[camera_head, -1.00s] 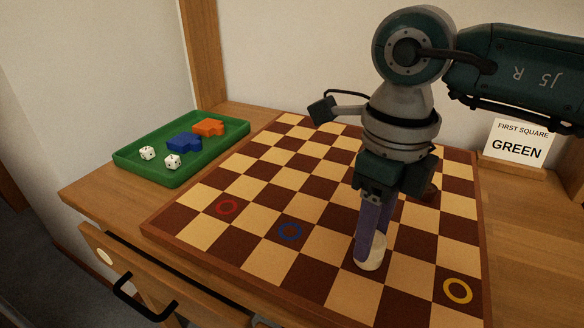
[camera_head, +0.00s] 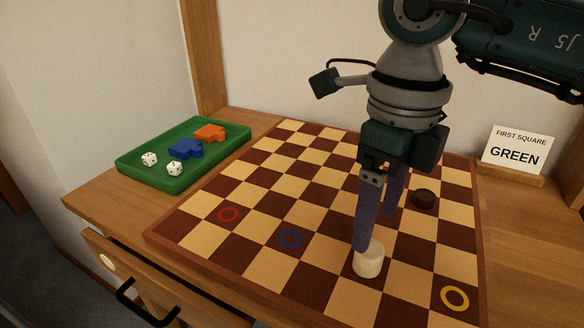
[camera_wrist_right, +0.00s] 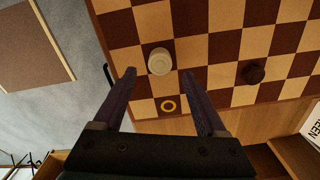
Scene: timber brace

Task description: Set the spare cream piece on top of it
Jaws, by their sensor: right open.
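A cream piece (camera_head: 368,262) stands upright on the chequered board (camera_head: 262,270). It is taller than the dark piece and looks like two cream pieces stacked, though I cannot make out a clear seam. My right gripper (camera_head: 375,232) is open and empty, its fingers pointing down just above and behind the cream stack. In the right wrist view the round cream top (camera_wrist_right: 160,61) shows between and beyond the two open fingertips (camera_wrist_right: 159,74). My left gripper is out of view.
A dark piece (camera_head: 422,198) stands on the board behind my right gripper. Red (camera_head: 229,214), blue (camera_head: 290,239) and yellow (camera_head: 455,298) rings mark squares. A green tray (camera_head: 128,172) with dice and blocks is at the left. A sign (camera_head: 518,150) reads "FIRST SQUARE GREEN".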

